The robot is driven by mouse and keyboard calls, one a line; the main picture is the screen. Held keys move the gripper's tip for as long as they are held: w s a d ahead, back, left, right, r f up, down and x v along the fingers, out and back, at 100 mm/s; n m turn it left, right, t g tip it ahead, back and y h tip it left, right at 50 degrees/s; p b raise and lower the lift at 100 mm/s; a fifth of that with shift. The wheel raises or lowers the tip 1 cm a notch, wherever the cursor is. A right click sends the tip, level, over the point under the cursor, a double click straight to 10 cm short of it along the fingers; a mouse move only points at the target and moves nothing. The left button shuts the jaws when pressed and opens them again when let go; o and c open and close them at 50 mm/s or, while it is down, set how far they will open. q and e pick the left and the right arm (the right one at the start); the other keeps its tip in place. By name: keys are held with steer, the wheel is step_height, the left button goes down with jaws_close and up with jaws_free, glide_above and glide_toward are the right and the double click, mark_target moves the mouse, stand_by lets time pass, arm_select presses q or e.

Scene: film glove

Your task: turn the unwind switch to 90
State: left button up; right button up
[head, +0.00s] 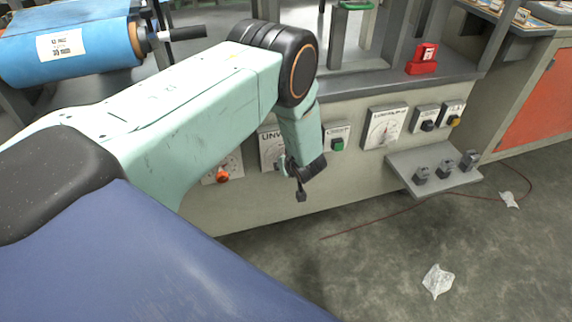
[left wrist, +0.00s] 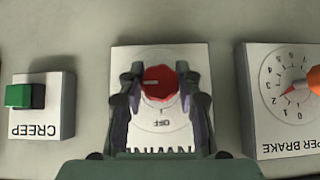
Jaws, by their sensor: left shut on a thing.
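The unwind switch is a red round knob (left wrist: 158,82) on a white plate (left wrist: 152,127) with upside-down lettering, OFF and a partly covered UNWIND, in the left wrist view. A pale mark on the knob points to the picture's left; no 90 is readable. My left gripper (left wrist: 158,88) has one finger on each side of the knob and is shut on it. In the head view my left gripper (head: 300,170) is at the panel front and hides the knob; part of the unwind plate (head: 270,149) shows beside it. My right gripper is not in view.
The creep box with a green button (left wrist: 25,95) sits close on one side, and a brake dial with an orange knob (left wrist: 314,78) on the other. A grey shelf with several small blocks (head: 433,168) juts out at right. Floor in front holds paper scraps (head: 437,281).

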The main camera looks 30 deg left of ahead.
arm_select(q)
steer(key=shift+w+r, duration=0.1)
steer(key=o, duration=1.2)
steer(key=v, duration=1.2)
steer(key=s+d+f+m+g+h+p, duration=0.1)
steer(key=s+d+m+g+h, duration=0.1)
steer(key=s, duration=0.9)
steer(key=s+d+f+m+g+h+p, duration=0.1)
steer(key=s+m, duration=0.3)
steer(key=s, duration=0.8)
steer(key=s+d+f+m+g+h+p, duration=0.1)
steer(key=s+d+m+g+h+p, duration=0.1)
steer(key=s, duration=1)
steer(key=shift+d+f+m+g+h+p, duration=0.2)
steer(key=shift+d+m+h, duration=0.15)
steer(key=shift+d+h, duration=0.15)
steer(key=shift+d+f+m+g+h+p, duration=0.2)
steer(key=shift+d+m+h, duration=0.15)
steer(key=shift+d+h, duration=0.15)
